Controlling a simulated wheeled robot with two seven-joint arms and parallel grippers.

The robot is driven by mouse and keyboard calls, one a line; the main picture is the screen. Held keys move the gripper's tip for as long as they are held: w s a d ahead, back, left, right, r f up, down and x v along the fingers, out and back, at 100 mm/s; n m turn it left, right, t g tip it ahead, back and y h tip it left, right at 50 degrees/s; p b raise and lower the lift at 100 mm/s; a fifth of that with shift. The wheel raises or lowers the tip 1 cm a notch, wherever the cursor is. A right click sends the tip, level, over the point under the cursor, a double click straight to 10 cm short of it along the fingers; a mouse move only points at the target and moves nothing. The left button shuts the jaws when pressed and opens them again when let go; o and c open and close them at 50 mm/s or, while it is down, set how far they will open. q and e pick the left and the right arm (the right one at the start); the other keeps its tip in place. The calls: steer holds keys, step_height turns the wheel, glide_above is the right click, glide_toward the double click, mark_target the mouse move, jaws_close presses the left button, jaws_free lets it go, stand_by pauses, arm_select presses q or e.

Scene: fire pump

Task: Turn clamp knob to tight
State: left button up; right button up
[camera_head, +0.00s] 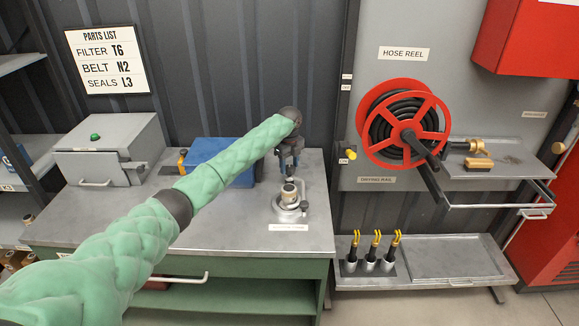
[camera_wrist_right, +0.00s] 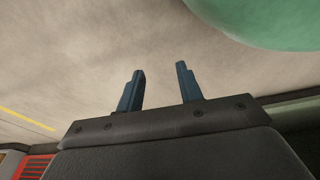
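A round metal clamp fixture (camera_head: 280,213) stands on the grey workbench, with a short upright metal fitting (camera_head: 289,194) in it. A small dark knob (camera_head: 304,205) shows at the fixture's right side; its setting is too small to read. My left gripper (camera_head: 290,172) points down just above the fitting. Its fingers are small and dark here, and I cannot tell their gap or whether they touch anything. My right gripper (camera_wrist_right: 160,82) shows only in the right wrist view, open and empty, with its two blue-grey fingers apart over bare floor.
A grey lidded box (camera_head: 110,150) and a blue case (camera_head: 218,160) stand on the bench (camera_head: 235,235). A red hose reel (camera_head: 405,125) hangs to the right, above a shelf (camera_head: 455,265) with several yellow-tipped tools.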

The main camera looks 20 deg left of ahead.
mark_target(289, 167)
arm_select(q)
steer(key=shift+o, duration=0.9)
steer(key=shift+f, duration=0.1)
steer(key=shift+r+b, duration=0.3)
steer(key=shift+r, duration=0.45)
step_height(289, 167, up, 4)
steer(key=shift+r+b, duration=0.25)
steer(key=shift+b, duration=0.9)
steer(key=shift+r, duration=0.95)
arm_select(e)
steer(key=w+a+r, duration=0.3)
steer(key=w+r, duration=0.1)
steer(key=r, duration=0.1)
steer(key=shift+r, duration=0.25)
